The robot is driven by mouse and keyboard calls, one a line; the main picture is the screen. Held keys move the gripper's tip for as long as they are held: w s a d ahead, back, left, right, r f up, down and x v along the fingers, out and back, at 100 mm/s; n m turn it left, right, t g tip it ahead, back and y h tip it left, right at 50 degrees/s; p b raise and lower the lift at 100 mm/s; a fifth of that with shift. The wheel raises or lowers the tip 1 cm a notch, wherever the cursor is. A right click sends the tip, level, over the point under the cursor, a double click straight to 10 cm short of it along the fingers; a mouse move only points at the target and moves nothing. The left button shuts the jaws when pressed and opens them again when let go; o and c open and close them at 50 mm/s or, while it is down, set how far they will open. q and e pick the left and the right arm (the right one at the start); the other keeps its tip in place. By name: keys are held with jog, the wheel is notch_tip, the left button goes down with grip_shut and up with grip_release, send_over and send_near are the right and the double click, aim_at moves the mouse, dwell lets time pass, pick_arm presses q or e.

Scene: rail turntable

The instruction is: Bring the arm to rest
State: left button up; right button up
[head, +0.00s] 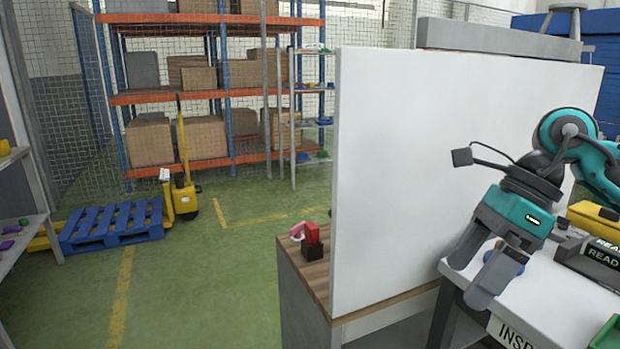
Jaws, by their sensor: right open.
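My right gripper (468,280), on a teal and dark grey arm, is at the right of the head view. Its two grey fingers point down and to the left and stand apart, with nothing seen between them. The fingertips show in front of the white panel and the left edge of the white table. My left arm and gripper do not show.
A tall white panel (440,170) stands on a wooden-topped bench (318,280) beside a red object (311,233) on a black block. The white table (555,305) holds a small blue item (509,267) and a dark READ-marked box (592,262). Green floor is open at left.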

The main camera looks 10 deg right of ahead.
jog(key=a+f+m+t+y+p, duration=0.1)
jog(key=a+m+t+y, duration=0.1)
jog(key=a+m+y, duration=1.05)
jog(key=w+f+m+t+h+p, duration=0.1)
jog(key=w+f+m+t+h, duration=0.2)
jog(key=f+m+t+h, duration=1.15)
jog(key=s+d+f+m+g, duration=0.2)
jog(key=s+f+m, duration=0.4)
jog(key=f+m, duration=0.3)
jog(key=s+d+f+m+g+h, duration=0.1)
jog(key=s+f+m+g, duration=0.2)
jog(key=s+f+m, duration=0.3)
notch_tip(320, 180, down, 4)
jog(key=m, duration=0.4)
jog(key=shift+s+d+r+m+g+h, duration=0.2)
jog(key=shift+s+d+m+g+h, duration=0.1)
jog(key=shift+s+d+g, duration=0.1)
jog(key=shift+p, duration=0.3)
